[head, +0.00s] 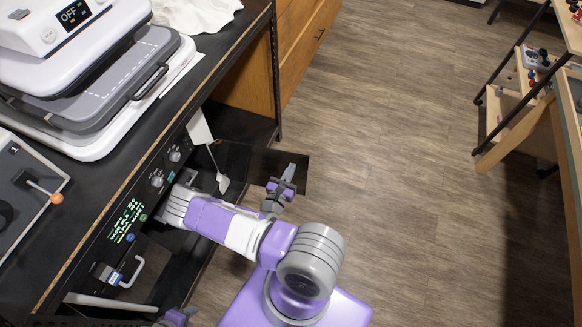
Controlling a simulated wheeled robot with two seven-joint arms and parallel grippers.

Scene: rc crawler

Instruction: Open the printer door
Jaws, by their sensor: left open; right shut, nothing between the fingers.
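The machine with a black control panel (125,222), which I take to be the printer, is built in under the left bench. The panel has knobs and a lit green display. A pale bracket-shaped handle (136,272) shows at its lower left. A dark flat panel (296,172) juts out over the floor to the right of the machine; I cannot tell whether it is the door. My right gripper (289,172) is shut and empty, in front of this panel; contact cannot be told. My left gripper (178,318) is at the bottom edge, mostly cut off.
A heat press (95,75) reading OFF stands on the black bench top, with a white cloth (195,12) behind it. A wooden drawer cabinet (300,40) stands beyond. A shelf rack (530,75) is at the right. The wooden floor (410,170) between is clear.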

